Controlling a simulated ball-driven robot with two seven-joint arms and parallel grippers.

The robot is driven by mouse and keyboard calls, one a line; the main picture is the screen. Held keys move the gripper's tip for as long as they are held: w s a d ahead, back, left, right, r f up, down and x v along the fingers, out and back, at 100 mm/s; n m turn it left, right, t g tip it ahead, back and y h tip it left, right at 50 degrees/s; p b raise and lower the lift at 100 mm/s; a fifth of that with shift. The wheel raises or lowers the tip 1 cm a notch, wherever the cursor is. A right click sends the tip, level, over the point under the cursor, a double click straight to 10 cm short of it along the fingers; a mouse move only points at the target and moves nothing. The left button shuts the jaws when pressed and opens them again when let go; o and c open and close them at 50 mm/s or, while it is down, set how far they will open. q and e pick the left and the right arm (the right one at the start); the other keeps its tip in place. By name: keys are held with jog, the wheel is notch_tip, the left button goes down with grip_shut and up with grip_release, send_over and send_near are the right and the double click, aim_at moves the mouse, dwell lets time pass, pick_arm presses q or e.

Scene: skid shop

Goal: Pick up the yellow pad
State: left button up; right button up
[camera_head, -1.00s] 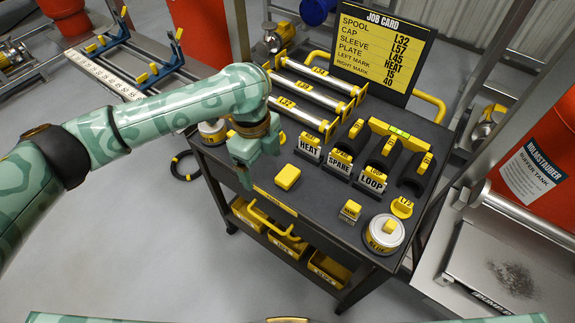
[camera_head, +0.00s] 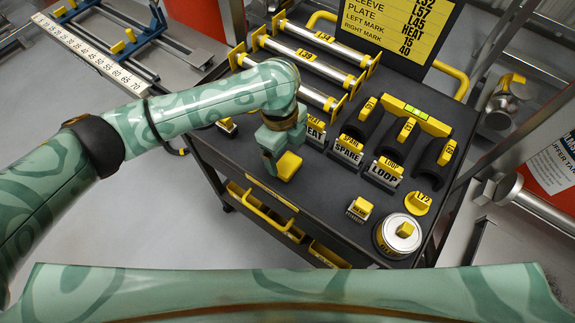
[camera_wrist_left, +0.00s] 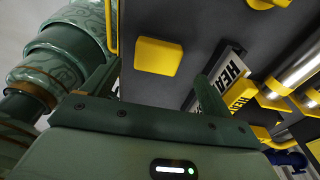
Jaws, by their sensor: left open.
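The yellow pad (camera_head: 288,166) is a small rounded block on the dark cart top, near the cart's front edge. My left gripper (camera_head: 274,164) is over the cart right beside the pad, on its left in the head view, and hides part of it. In the left wrist view the pad (camera_wrist_left: 157,56) lies beyond and between the two spread fingers of the left gripper (camera_wrist_left: 150,85). The jaws are open and empty, and the pad appears apart from both fingers. My right gripper is not in view.
Sign blocks HEAT (camera_head: 314,131), SPARE (camera_head: 348,150) and LOOP (camera_head: 384,173) stand close behind the pad. A round tin (camera_head: 398,236) and a small yellow-topped brush-like block (camera_head: 360,208) are to the right. A yellow handle (camera_head: 262,216) runs along the cart front.

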aim_at(287, 164)
pick_arm(q)
jog(key=shift+f, duration=0.25)
jog(key=shift+s+f, duration=0.15)
jog(key=shift+f, duration=0.2)
notch_tip(287, 164, down, 4)
jog(key=b, duration=0.3)
jog(key=shift+s+d+f, duration=0.1)
jog(key=shift+d+f, duration=0.05)
jog(key=shift+f, duration=0.05)
jog(key=shift+r, duration=0.15)
jog(key=c, duration=1.1)
jog(key=shift+o, duration=0.2)
jog(key=shift+r, duration=0.1)
